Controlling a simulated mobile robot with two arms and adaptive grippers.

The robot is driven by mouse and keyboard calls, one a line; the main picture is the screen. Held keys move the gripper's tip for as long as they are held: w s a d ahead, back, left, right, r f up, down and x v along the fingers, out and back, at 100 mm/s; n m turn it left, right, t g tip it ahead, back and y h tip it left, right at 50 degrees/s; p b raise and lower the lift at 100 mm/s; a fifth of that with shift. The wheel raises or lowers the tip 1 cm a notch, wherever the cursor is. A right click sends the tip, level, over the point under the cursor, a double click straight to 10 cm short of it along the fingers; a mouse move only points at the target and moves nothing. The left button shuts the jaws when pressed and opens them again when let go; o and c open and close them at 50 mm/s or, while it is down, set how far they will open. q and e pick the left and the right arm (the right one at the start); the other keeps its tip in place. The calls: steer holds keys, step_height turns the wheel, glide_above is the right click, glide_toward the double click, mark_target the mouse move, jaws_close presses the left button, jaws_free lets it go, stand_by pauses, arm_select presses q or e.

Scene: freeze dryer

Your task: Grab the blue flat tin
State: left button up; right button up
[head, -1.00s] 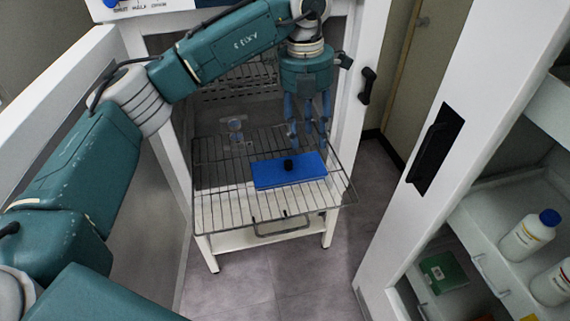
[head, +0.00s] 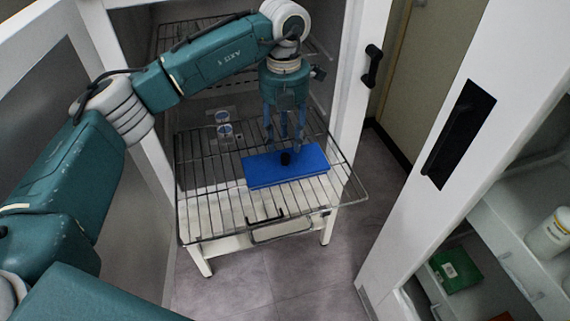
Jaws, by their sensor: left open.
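The blue flat tin (head: 307,160) lies on the pulled-out wire rack (head: 208,190) in front of the open freeze dryer. I cannot tell whether the fingertips touch the knob or the lid. The gripper hides part of the tin's back edge. My right gripper is not in view.
The open door (head: 440,140) with a black handle stands at the right. Beyond it are shelves with a white bottle (head: 550,236) and a green box (head: 455,270). The rack's front right is clear.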

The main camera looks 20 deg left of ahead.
mark_target(285, 155)
arm_select(q)
steer(key=shift+w+f+p, duration=0.1)
steer(key=shift+f+p, duration=0.25)
steer(key=shift+f, duration=0.25)
steer(key=f, duration=0.2)
steer(key=f+p, duration=0.1)
steer(key=shift+w+f, duration=0.35)
steer(key=shift+w, duration=0.05)
steer(key=shift+f, duration=0.45)
steer(key=shift+c, duration=0.3)
jaws_close()
